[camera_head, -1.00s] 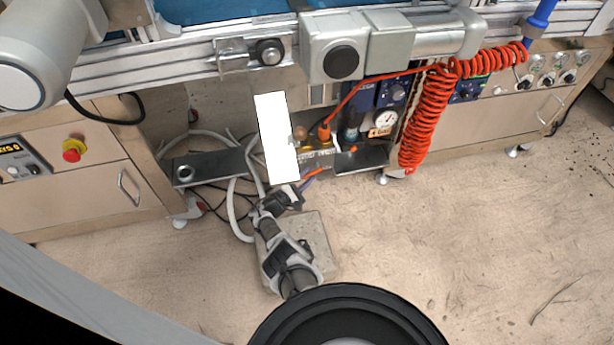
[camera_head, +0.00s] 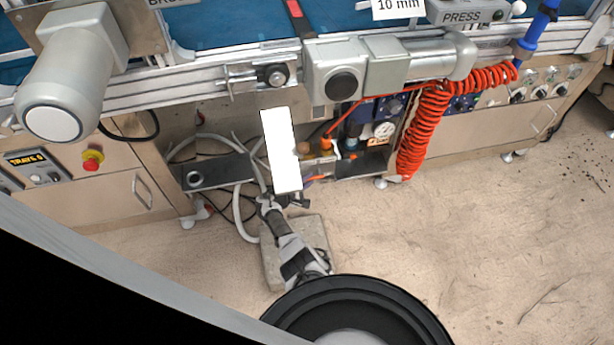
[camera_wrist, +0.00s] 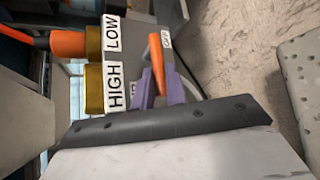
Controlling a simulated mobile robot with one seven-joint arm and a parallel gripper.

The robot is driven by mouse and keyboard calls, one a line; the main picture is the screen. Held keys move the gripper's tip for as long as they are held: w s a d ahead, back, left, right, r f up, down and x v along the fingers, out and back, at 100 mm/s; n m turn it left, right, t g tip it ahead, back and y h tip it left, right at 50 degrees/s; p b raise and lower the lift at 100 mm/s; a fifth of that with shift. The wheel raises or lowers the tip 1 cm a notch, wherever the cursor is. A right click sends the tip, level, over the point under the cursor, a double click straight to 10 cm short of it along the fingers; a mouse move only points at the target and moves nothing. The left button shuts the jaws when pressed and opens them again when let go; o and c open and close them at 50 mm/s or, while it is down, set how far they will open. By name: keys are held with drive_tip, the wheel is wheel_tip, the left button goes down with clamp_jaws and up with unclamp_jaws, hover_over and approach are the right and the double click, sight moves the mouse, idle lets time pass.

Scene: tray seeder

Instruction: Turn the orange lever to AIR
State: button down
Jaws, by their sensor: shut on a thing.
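In the wrist view the orange lever (camera_wrist: 157,62) stands on a grey valve block (camera_wrist: 125,58). Its upper end is beside a small label (camera_wrist: 166,40) that seems to read OFF. My gripper (camera_wrist: 161,92) has its two purple fingers shut on the lever's lower part, one on each side. Another label (camera_wrist: 133,89) beside the left finger is partly covered, and I cannot read it. No AIR marking is readable. In the head view the valve area (camera_head: 322,160) is small and partly behind a white panel, and my fingertips cannot be made out.
The block has HIGH (camera_wrist: 116,86) and LOW (camera_wrist: 112,33) labels beside brass fittings; an orange hose end (camera_wrist: 66,43) joins one. A white panel (camera_head: 281,150), a coiled red hose (camera_head: 425,125) and a gauge (camera_head: 384,131) are close by. Open floor (camera_head: 450,220) is at right.

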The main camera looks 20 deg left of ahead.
drive_tip(key=shift+r, duration=0.1)
drive_tip(key=shift+w, duration=0.1)
drive_tip(key=c, duration=1.7)
unclamp_jaws()
drive_tip(key=p+v, duration=0.4)
drive_tip(key=v, duration=1)
drive_tip(key=shift+d+r, duration=0.1)
drive_tip(key=shift+w, duration=0.1)
